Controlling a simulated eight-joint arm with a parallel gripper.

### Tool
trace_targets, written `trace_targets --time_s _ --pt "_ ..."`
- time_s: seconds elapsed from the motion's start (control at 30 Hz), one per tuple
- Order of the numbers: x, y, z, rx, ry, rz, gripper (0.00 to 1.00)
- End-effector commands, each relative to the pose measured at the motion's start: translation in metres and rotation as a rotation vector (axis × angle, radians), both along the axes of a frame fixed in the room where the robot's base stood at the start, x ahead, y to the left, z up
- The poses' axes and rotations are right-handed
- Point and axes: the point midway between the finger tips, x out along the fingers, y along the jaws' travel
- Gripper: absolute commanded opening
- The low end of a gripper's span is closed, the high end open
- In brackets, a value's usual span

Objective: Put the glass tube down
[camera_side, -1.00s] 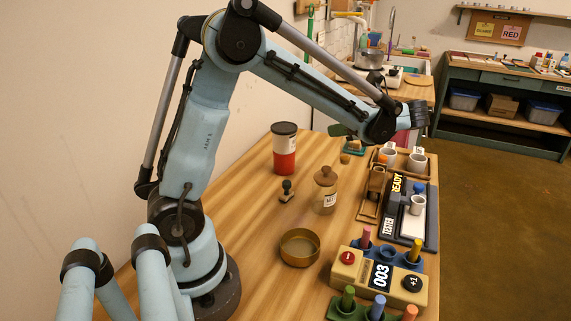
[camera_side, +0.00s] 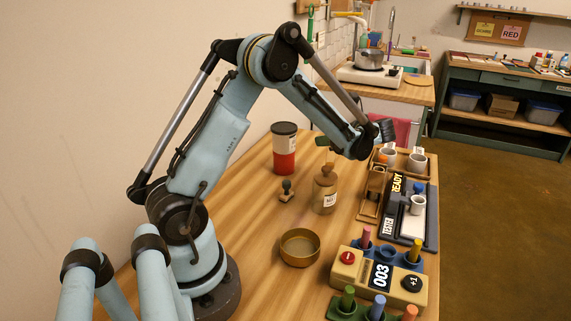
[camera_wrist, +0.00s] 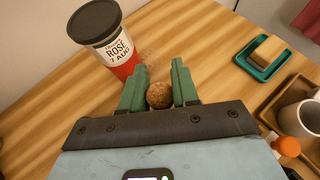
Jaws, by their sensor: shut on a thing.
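My gripper (camera_wrist: 159,92) has its two green fingers shut on the glass tube. In the wrist view a round, speckled brown end (camera_wrist: 159,95) shows between the fingers; the clear glass itself cannot be made out. In the side view my gripper (camera_side: 323,142) is raised above the table near the wooden-topped jar (camera_side: 325,197). A brown piece below the fingers overlaps the jar's lid in that view, so I cannot tell the gap between the tube and what is below.
A red, white and black cup (camera_side: 284,150) stands left of my gripper. A brass bowl (camera_side: 299,248) and stamp (camera_side: 286,191) are nearer. A sponge in a green tray (camera_wrist: 247,66), mugs (camera_side: 416,162) and a tester (camera_side: 431,228) lie to the right. Bare wood shows between them.

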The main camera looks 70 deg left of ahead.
Motion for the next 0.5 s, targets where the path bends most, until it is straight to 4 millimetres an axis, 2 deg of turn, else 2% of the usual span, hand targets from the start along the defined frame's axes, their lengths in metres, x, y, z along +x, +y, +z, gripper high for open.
trace_targets --time_s 0.23,0.5 --pt "0.000 0.000 -0.032 0.000 0.000 0.000 0.00" --pt "0.000 0.000 -0.039 0.000 0.000 0.000 0.00"
